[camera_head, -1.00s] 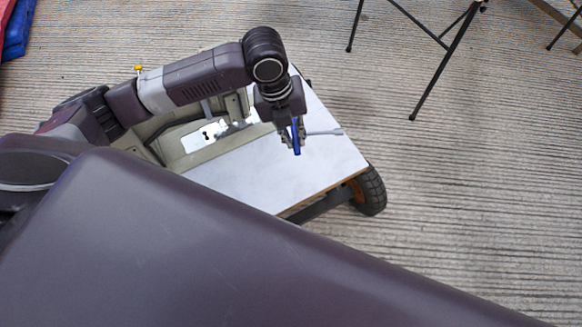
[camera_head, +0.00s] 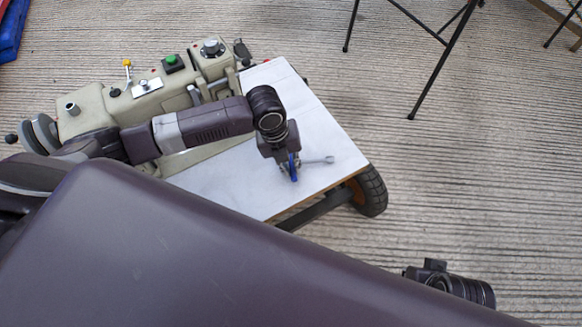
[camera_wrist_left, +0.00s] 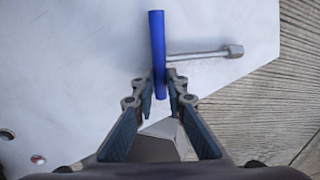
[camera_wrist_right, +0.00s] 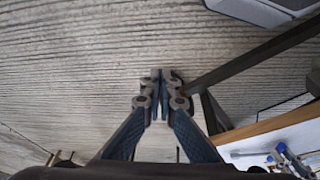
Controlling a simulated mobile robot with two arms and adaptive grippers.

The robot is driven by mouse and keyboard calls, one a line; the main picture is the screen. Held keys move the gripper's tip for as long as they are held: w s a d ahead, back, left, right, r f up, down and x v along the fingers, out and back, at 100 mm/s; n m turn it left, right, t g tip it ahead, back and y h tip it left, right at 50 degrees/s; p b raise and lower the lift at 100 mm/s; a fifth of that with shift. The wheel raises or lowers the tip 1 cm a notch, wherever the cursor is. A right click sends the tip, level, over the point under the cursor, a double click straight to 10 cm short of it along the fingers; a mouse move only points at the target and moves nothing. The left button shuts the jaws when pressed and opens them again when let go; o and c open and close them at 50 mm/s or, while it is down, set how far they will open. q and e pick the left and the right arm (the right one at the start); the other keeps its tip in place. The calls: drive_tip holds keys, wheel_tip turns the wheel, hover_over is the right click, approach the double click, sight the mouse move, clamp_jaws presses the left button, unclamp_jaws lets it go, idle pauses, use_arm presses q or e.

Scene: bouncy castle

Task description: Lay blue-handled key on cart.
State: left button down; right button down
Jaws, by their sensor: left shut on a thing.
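The blue-handled key has a blue bar handle (camera_wrist_left: 158,50) and a grey shaft with a socket end (camera_wrist_left: 205,53). My left gripper (camera_head: 291,172) is shut on the blue handle; the left wrist view shows its fingers on both sides of it (camera_wrist_left: 161,88). The key is over the white top of the cart (camera_head: 235,185), near its right edge, with the shaft (camera_head: 318,160) pointing right. I cannot tell whether it touches the top. My right gripper (camera_wrist_right: 160,78) is shut and empty, with its fingertips together over the floor.
A beige machine (camera_head: 130,105) with knobs and a green button stands at the cart's back left. The cart's black wheel (camera_head: 370,190) is at its right corner. Thin black stand legs (camera_head: 440,75) are on the floor at upper right. White cart top around the key is bare.

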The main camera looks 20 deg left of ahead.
use_arm(q)
drive_tip(key=shift+f, duration=0.35)
drive_tip(key=c, duration=1.9)
unclamp_jaws()
drive_tip(key=shift+c, duration=0.2)
use_arm(e)
drive_tip(key=shift+r, duration=0.35)
